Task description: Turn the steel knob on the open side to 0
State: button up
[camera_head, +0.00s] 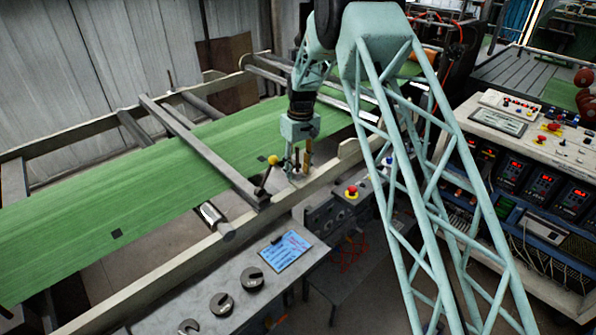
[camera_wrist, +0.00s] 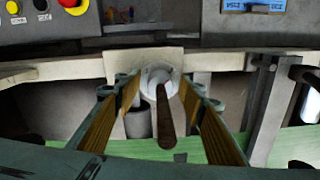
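My gripper (camera_head: 297,166) points down over the light frame rail at the edge of the green web in the head view. In the wrist view my gripper (camera_wrist: 160,88) is open, its two tan-padded fingers apart on either side of a round pale steel knob (camera_wrist: 150,76). A brown bar-like piece (camera_wrist: 165,118) runs from the knob toward the camera between the fingers. I see no clear contact between pads and knob. No scale or 0 mark can be read. In the head view the knob is not clearly distinguishable beneath the gripper.
A dark lever with a yellow ball (camera_head: 272,160) stands just left of my gripper. A red button (camera_head: 351,191) sits on a grey box to the right. Slotted steel discs (camera_head: 222,304) and a blue-lit sheet (camera_head: 285,250) lie on the bench. The green web (camera_head: 130,205) runs behind.

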jog(key=shift+r, duration=0.2)
notch_tip(320, 180, up, 10)
jog(key=shift+w+d+f, duration=0.1)
jog(key=shift+w+d, duration=0.05)
jog(key=shift+r, duration=0.9)
